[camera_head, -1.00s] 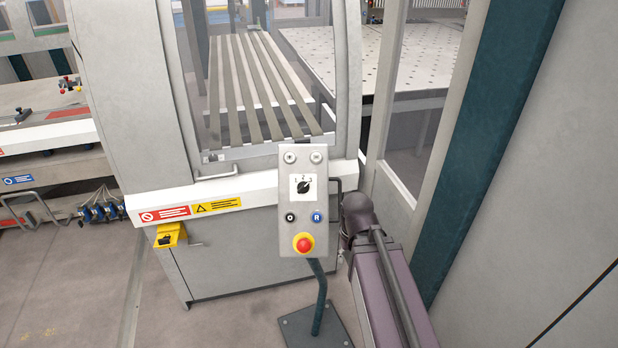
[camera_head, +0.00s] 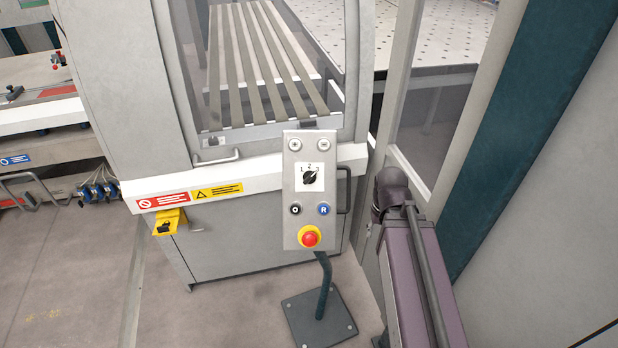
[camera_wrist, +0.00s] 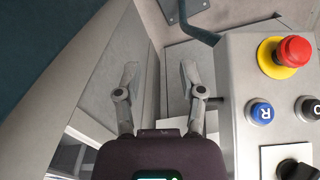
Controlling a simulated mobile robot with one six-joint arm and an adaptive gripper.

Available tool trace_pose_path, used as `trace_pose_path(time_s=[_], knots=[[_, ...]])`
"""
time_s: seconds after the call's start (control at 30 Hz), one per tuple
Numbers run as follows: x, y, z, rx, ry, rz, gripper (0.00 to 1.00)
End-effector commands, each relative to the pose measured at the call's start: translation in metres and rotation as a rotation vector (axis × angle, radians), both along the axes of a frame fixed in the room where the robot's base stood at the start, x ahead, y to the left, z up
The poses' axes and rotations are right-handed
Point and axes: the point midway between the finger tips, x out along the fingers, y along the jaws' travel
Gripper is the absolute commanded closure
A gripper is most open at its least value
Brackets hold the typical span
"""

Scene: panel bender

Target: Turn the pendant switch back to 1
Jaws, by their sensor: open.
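The pendant (camera_head: 311,225) is a grey panel on a dark bent post. Its black rotary switch (camera_head: 310,178) sits on a white plate marked 1, 2, 3; its pointer seems turned to the upper right, but the exact setting is too small to tell. In the wrist view the switch (camera_wrist: 298,169) shows partly, cut off at the lower right corner. My gripper (camera_wrist: 159,75) is open and empty in the wrist view, beside the pendant and apart from the switch. In the head view my arm stands right of the pendant; the gripper's fingers do not show there.
A red emergency stop (camera_head: 310,239) and a blue R button (camera_head: 324,209) sit below the switch. A black handle (camera_head: 346,190) sticks out on the pendant's right side. The machine's white ledge (camera_head: 255,173) is behind it. A dark teal post (camera_head: 540,120) stands at right.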

Motion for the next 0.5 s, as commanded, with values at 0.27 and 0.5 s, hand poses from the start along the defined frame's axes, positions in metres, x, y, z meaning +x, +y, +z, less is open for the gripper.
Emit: trace_pose_path(time_s=[0.27,0.5], knots=[[0.006,0.007,0.012,0.028,-0.017,-0.022,0.49],[0.026,0.030,0.049,0.132,-0.069,-0.114,0.49]])
